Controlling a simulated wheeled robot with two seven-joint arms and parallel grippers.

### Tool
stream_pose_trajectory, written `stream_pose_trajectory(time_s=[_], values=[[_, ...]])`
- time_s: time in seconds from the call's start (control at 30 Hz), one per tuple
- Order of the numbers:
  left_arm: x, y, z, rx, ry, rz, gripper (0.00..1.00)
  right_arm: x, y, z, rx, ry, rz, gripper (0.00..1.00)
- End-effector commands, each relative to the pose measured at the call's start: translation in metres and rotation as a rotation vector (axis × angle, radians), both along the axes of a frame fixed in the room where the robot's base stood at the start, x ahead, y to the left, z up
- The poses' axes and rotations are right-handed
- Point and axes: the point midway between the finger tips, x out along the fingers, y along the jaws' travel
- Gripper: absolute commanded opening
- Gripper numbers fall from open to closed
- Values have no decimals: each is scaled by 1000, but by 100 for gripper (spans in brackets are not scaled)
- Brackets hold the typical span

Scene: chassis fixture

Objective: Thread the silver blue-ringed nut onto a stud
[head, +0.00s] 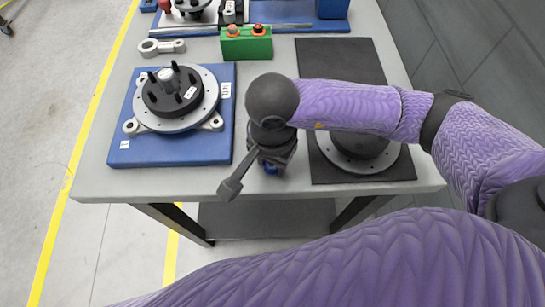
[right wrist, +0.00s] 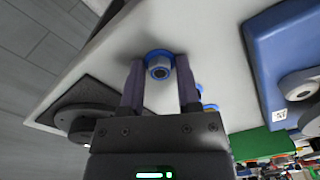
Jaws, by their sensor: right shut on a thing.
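A silver nut with a blue ring (right wrist: 159,66) sits between the two fingers of my right gripper (right wrist: 160,80) in the right wrist view. The fingers are shut on it. In the head view my right gripper (head: 268,160) is over the table's front part, right of the blue fixture plate (head: 180,152), its fingertips mostly hidden by its own wrist. A black hub with several dark upright studs (head: 173,92) sits on a silver disc on that plate. My left gripper is not in view.
A second disc (head: 378,163) lies on a black mat (head: 335,60), partly hidden under my right arm. A green block (head: 246,45) and a silver link (head: 160,47) lie behind. More blue-ringed parts (right wrist: 210,107) show beyond my right finger. The table's front edge is close.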

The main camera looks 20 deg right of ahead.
Motion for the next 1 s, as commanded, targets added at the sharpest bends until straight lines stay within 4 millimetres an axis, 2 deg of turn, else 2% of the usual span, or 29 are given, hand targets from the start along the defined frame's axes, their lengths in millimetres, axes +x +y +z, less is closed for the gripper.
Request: stream_pose_trajectory(time_s=[0.03, 0.23, 0.5, 0.77, 0.87, 1.0], values=[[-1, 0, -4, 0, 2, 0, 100, -5, 0, -11, -3, 22, -3, 0], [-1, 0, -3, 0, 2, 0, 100, -5, 0, -10, -3, 22, -4, 0], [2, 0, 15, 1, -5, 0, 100, -5, 0, 16, -2, 18, -2, 0], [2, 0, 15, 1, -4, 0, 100, -4, 0, 18, -3, 15, 1, 0], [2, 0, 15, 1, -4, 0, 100, 1, -4, 24, -8, 11, 46, 0], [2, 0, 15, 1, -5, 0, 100, 15, -18, 42, -23, 11, 204, 0]])
